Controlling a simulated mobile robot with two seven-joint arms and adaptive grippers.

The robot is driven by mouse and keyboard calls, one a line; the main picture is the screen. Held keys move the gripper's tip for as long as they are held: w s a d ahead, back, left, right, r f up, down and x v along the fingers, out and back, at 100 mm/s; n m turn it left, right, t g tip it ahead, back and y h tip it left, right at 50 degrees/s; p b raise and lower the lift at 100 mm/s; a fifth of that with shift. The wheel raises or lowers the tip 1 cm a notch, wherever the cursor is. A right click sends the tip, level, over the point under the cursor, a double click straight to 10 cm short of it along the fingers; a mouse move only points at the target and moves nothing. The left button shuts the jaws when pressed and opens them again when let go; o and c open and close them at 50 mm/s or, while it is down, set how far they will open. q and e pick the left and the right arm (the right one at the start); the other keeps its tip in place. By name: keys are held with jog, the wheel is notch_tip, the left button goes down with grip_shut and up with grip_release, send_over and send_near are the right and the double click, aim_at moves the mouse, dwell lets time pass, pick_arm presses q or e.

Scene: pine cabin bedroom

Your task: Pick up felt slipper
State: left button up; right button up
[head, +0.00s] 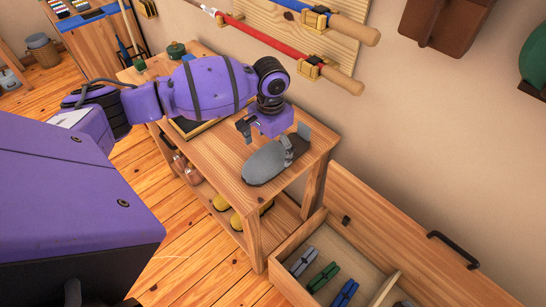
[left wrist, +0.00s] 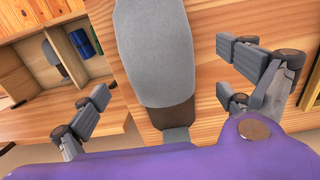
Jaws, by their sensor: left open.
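The grey felt slipper (head: 265,164) lies on the top of a wooden table near its right end. Its grey sole or upper and a dark brown part show in the left wrist view (left wrist: 153,50). My left gripper (head: 271,141) is open above the slipper's back part, with one finger on each side of it. In the left wrist view the open fingers (left wrist: 165,92) stand wide apart, with the slipper between them and clear space on both sides. I cannot tell how high the fingertips are above the tabletop. My right gripper is not in view.
The wooden table (head: 317,153) has a lower shelf with yellow items (head: 222,202). A green pot (head: 176,50) stands at its far end. An open drawer (head: 290,262) with several small items is at lower right. A wall rack (head: 290,35) holds long rods behind the table.

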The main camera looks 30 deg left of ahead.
aim_at(273, 150)
pick_arm(q)
jog(key=f, duration=0.4)
jog(key=shift+w+d, duration=0.1)
jog(key=shift+w, duration=0.2)
jog(key=c, duration=1.3)
jog(key=shift+c, duration=0.9)
